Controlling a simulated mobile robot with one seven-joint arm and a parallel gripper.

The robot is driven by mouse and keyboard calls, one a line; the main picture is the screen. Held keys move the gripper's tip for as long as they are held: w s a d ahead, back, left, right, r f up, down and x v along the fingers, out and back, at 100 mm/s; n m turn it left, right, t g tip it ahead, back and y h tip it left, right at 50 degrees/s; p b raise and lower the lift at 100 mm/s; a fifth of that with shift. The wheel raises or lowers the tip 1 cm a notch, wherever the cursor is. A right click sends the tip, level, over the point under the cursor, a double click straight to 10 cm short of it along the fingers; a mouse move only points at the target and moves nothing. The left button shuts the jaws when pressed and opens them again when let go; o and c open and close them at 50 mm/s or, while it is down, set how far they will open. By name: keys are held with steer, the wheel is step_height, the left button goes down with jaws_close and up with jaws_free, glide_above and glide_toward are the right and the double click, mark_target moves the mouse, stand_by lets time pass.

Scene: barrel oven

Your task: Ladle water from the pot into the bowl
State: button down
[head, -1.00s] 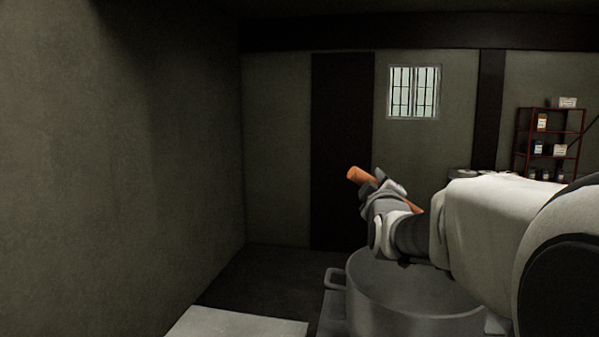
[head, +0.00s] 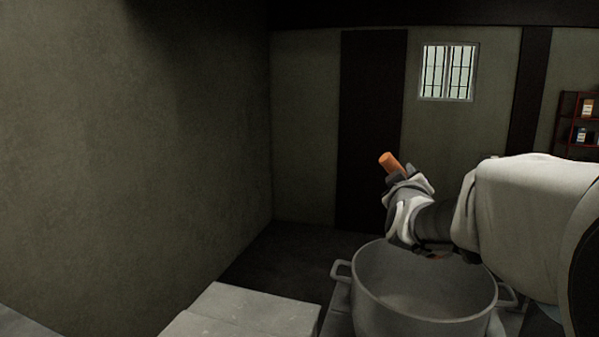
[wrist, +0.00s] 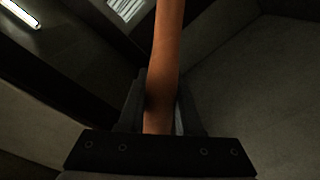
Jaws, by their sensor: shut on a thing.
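My gripper (head: 402,180) is shut on an orange-brown handle (head: 389,161), which I take to be the ladle's. The handle's end sticks up past the fingers, tilted to the left. In the wrist view the handle (wrist: 165,60) runs upward from between the fingers. The ladle's bowl end is not visible. The large grey pot (head: 425,290) stands below my gripper, its rim open and a loop handle on each side. My gripper is above the pot's far rim. I cannot make out water inside. No serving bowl shows in these views.
A pale block-like surface (head: 245,312) lies left of the pot. A plain wall (head: 130,150) fills the left side. A red shelf (head: 580,125) with small containers stands at the far right. The air left of my gripper is clear.

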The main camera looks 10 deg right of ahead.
steer(key=s+d+m+g+y+p, duration=0.1)
steer(key=d+m+y+p, duration=0.4)
steer(key=d+m+p, duration=0.7)
steer(key=d+g+p, duration=0.1)
steer(key=d+p, duration=0.5)
steer(key=p, duration=0.4)
steer(key=shift+f+m+g, duration=0.3)
steer(key=shift+f+g, duration=0.1)
stand_by(0.3)
steer(key=shift+f, duration=0.1)
